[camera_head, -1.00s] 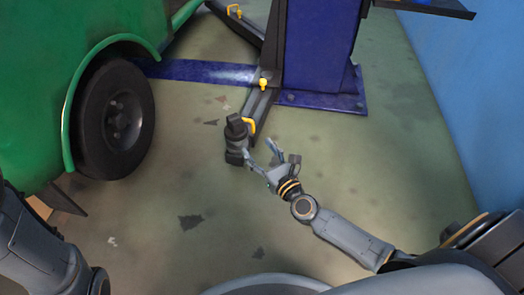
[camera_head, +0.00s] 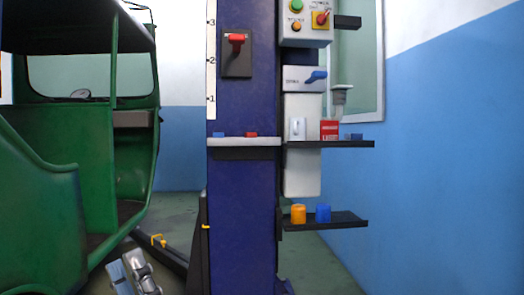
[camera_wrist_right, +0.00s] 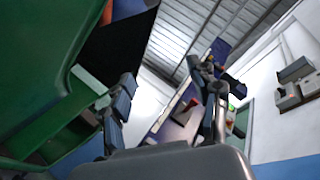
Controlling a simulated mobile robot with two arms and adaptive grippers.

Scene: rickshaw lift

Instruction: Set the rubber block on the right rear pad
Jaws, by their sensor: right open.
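I cannot make out the rubber block or the right rear pad in the current views. My right gripper (camera_head: 129,270) shows at the bottom left of the head view, its fingers pointing up, beside the lift's dark arm. In the right wrist view my right gripper (camera_wrist_right: 165,100) is open, with its two fingers apart and no held object visible. The green rickshaw (camera_head: 90,150) stands left of the blue lift post (camera_head: 241,190). A dark lift arm (camera_head: 172,257) with a yellow piece (camera_head: 158,240) runs along the floor between them. My left gripper is out of view.
Shelves (camera_head: 335,221) stick out right of the post, holding an orange cup (camera_head: 298,214) and a blue cup (camera_head: 323,213). A blue-and-white wall (camera_head: 450,150) closes the right side.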

